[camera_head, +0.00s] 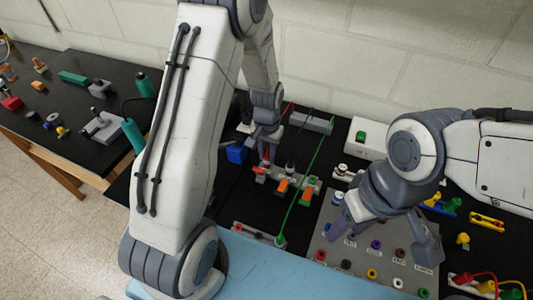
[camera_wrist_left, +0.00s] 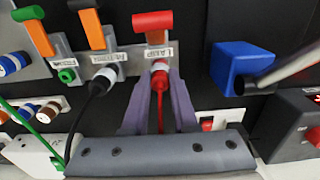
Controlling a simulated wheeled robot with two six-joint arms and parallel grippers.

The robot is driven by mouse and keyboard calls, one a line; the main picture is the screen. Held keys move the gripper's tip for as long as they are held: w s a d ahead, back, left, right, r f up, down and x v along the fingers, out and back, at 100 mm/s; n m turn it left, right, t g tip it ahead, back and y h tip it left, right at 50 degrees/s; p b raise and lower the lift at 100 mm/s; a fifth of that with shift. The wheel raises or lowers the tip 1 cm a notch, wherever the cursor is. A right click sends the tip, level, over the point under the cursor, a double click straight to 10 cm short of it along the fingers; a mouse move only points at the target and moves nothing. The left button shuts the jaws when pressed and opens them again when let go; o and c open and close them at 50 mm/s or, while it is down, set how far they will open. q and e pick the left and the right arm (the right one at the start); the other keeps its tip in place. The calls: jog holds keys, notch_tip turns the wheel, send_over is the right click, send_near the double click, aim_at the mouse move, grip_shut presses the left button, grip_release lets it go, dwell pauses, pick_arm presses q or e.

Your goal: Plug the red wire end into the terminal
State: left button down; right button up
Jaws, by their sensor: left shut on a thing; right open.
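My left gripper (camera_wrist_left: 160,90) is shut on the red wire end (camera_wrist_left: 160,70), a red plug with a white band. The red wire hangs down between its purple fingers. The plug is at the lower edge of the grey terminal (camera_wrist_left: 158,50) with a red lever (camera_wrist_left: 152,21); I cannot tell whether it is seated. In the head view my left gripper (camera_head: 266,148) is above the row of levered terminals, and the red lever (camera_head: 260,170) shows there. My right gripper (camera_head: 346,226) is open over the grey socket panel (camera_head: 322,243).
A black wire end (camera_wrist_left: 103,80) is at the neighbouring orange-lever terminal. A green wire (camera_head: 308,178) runs across the black board. A blue block (camera_head: 236,154) stands left of the terminals; it also shows in the wrist view (camera_wrist_left: 240,68). A white box (camera_head: 368,137) stands behind the right arm.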

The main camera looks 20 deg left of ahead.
aim_at(267, 155)
dwell(0.3)
pick_arm(q)
jog(key=c, duration=0.6)
grip_release()
notch_tip(267, 155, up, 10)
jog(key=shift+r+b, duration=0.25)
jog(key=shift+b, duration=0.6)
